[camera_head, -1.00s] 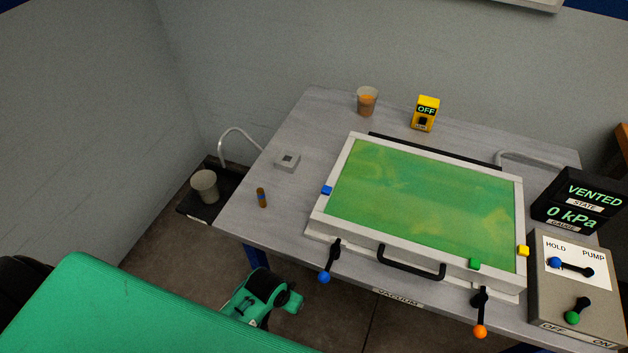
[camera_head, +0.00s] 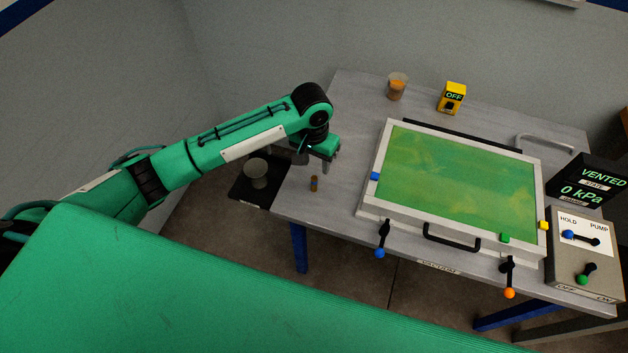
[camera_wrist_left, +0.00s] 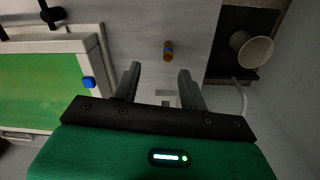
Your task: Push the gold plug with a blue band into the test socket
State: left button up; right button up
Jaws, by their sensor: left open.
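The gold plug with a blue band (camera_head: 314,183) is on the grey table near its left front corner. It also shows in the left wrist view (camera_wrist_left: 168,50), just beyond the fingertips. My left gripper (camera_head: 321,165) is above the table's left part, behind the plug in the head view. Its fingers (camera_wrist_left: 160,70) are apart with nothing between them. The test socket is hidden behind my gripper in the head view; a pale block, likely the socket (camera_wrist_left: 166,94), shows partly between the fingers in the wrist view. My right gripper is not in view.
A grey cup (camera_head: 256,173) stands on a dark tray (camera_head: 244,194) left of the table. An orange-filled cup (camera_head: 397,87) and a yellow OFF box (camera_head: 452,98) stand at the back.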

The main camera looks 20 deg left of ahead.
aim_at(314, 177)
pick_arm(q)
jog(key=shift+n+y, duration=0.3)
jog(key=f, duration=0.2)
jog(key=w+a+f+p, duration=0.1)
jog(key=f, duration=0.3)
jog(key=shift+w+a+f+p, duration=0.25)
jog(key=shift+a+f+p, duration=0.05)
jog(key=shift+p, duration=0.05)
jog(key=shift+d+f, duration=0.1)
jog(key=shift+f, duration=0.35)
jog(key=shift+w+d+f+p, duration=0.1)
jog(key=shift+f+p, duration=0.35)
jog(key=shift+f, duration=0.7)
jog(key=shift+w+d+f+p, duration=0.1)
jog(key=shift+f+p, duration=0.35)
jog(key=shift+f, duration=0.65)
grip_shut()
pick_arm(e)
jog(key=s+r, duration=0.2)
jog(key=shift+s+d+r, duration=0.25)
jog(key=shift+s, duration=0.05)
